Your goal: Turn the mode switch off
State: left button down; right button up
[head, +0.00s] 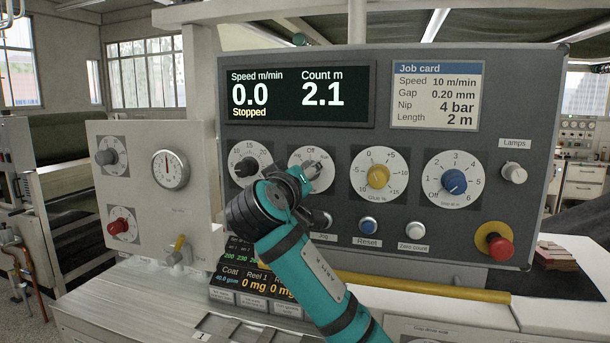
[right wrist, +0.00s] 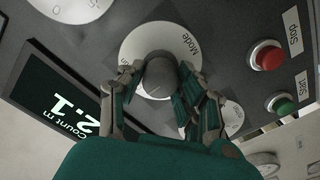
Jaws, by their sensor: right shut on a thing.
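The mode switch is a grey knob (right wrist: 158,76) on a round white dial (right wrist: 136,40) marked "Mode" in the right wrist view. In the head view, its white dial (head: 312,153) has "Off" printed at the top, and my gripper covers much of its lower part. My right gripper (head: 306,176) reaches the dial from below. In the right wrist view its fingers (right wrist: 160,85) are on both sides of the knob, shut on it. Which mark the knob points to cannot be told. My left gripper is not in view.
The display (head: 300,95) reads speed 0.0, "Stopped", count 2.1. Other dials stand close by, with a yellow knob (head: 378,176) and a blue knob (head: 454,181). A red mushroom button (head: 498,246) is at lower right. Red (right wrist: 268,55) and green (right wrist: 282,103) buttons are near my right gripper.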

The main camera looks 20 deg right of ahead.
jog(key=o, duration=1.1)
jog(key=shift+o, duration=0.2)
jog(key=shift+a, duration=0.1)
jog(key=v, duration=1.2)
